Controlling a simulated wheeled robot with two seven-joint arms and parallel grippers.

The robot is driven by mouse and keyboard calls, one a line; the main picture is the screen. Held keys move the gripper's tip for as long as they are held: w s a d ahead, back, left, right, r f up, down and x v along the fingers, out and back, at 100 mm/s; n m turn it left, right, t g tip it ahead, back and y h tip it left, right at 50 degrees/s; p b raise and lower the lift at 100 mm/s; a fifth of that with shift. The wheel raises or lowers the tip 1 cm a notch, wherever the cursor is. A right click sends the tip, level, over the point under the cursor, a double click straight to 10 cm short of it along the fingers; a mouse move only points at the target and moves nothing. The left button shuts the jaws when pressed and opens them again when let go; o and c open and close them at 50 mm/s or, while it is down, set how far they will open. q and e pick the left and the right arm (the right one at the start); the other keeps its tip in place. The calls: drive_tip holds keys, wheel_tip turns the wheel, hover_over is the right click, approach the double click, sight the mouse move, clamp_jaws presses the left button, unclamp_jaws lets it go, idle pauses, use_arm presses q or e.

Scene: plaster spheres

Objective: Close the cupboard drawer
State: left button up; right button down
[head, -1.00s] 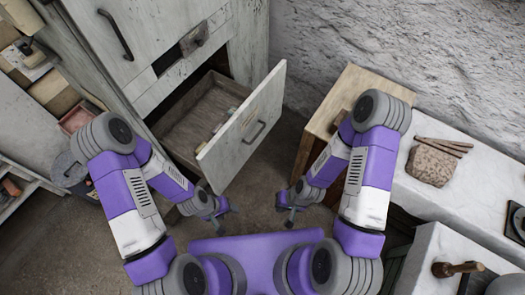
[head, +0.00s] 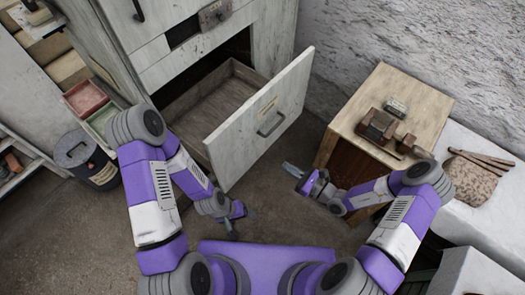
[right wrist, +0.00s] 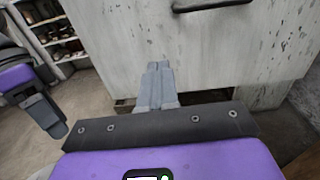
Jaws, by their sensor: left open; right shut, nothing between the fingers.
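The cupboard drawer (head: 262,122) is pulled well out of the grey-white cupboard (head: 272,40). Its front has a dark bar handle (head: 271,124), and its inside looks empty where visible. In the right wrist view the drawer front (right wrist: 215,55) fills the upper middle, with its handle (right wrist: 212,5) at the top. My right gripper (head: 292,170) is shut and empty, to the right of the drawer front and apart from it; its closed fingers (right wrist: 158,75) point toward the front. My left gripper (head: 240,220) is open and empty, below the drawer's near corner.
A wooden cabinet (head: 425,105) with several small items on top stands at the right. A white bench (head: 480,215) is beyond it. A lidded bin (head: 85,158) and shelves are at the left. The floor before the drawer is clear.

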sight(254, 142)
drive_tip(key=shift+t, duration=0.3)
drive_tip(key=b+x, duration=0.1)
drive_tip(key=x, duration=0.5)
drive_tip(key=b+x, duration=0.2)
drive_tip(key=x, duration=0.5)
drive_tip(key=shift+w+d+f, duration=0.15)
drive_tip(key=shift+w, duration=0.2)
drive_tip(key=shift+w+a+b, duration=0.25)
drive_tip(key=shift+a+b, duration=0.05)
drive_tip(key=shift+b, duration=0.05)
